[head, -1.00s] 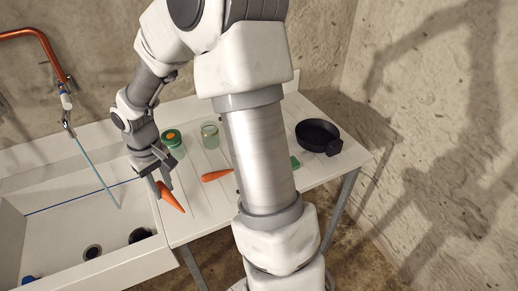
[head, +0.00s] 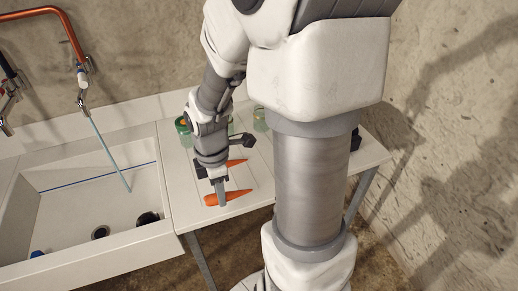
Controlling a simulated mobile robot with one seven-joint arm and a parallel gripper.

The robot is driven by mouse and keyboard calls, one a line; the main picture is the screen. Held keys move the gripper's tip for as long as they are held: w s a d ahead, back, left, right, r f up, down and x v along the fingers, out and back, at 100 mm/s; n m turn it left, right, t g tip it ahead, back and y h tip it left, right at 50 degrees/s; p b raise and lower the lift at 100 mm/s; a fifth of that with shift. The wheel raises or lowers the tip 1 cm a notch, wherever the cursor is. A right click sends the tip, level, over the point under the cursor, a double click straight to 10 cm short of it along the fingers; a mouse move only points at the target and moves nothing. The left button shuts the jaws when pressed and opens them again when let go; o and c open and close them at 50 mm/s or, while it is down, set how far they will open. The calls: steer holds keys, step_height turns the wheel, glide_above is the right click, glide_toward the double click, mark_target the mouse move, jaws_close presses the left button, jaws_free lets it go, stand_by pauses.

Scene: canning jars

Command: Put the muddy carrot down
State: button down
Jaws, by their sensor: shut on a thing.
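My gripper (head: 221,194) points down and is shut on an orange carrot (head: 237,195), near the front edge of the white drainboard (head: 183,205). The carrot lies about level, its thick end to the left and its tip to the right. I cannot tell whether it touches the board. No mud can be made out on it at this size. A second orange carrot (head: 238,162) lies on the board just behind, partly hidden by my gripper.
A green jar (head: 183,133) and a paler jar (head: 260,119) stand at the back of the board, partly hidden by my arm. The white sink (head: 75,205) with a running tap (head: 83,80) is at the left. A black pan (head: 355,141) shows slightly behind my arm.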

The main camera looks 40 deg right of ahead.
steer(key=w+d+f, duration=0.1)
steer(key=w+f, duration=0.1)
steer(key=w, duration=0.1)
steer(key=w+d+f, duration=0.1)
steer(key=w+f, duration=0.1)
steer(key=w, duration=0.2)
steer(key=w+d+f+b, duration=0.1)
steer(key=w+f, duration=0.2)
steer(key=w, duration=0.1)
steer(key=shift+d, duration=0.4)
steer(key=shift+f+b, duration=0.3)
steer(key=shift+f, duration=1.65)
steer(key=shift+f, duration=0.2)
steer(key=c, duration=0.6)
jaws_free()
steer(key=shift+c, duration=0.2)
steer(key=shift+r, duration=0.1)
step_height(320, 180, up, 12)
steer(key=p, duration=0.1)
steer(key=shift+r, duration=0.1)
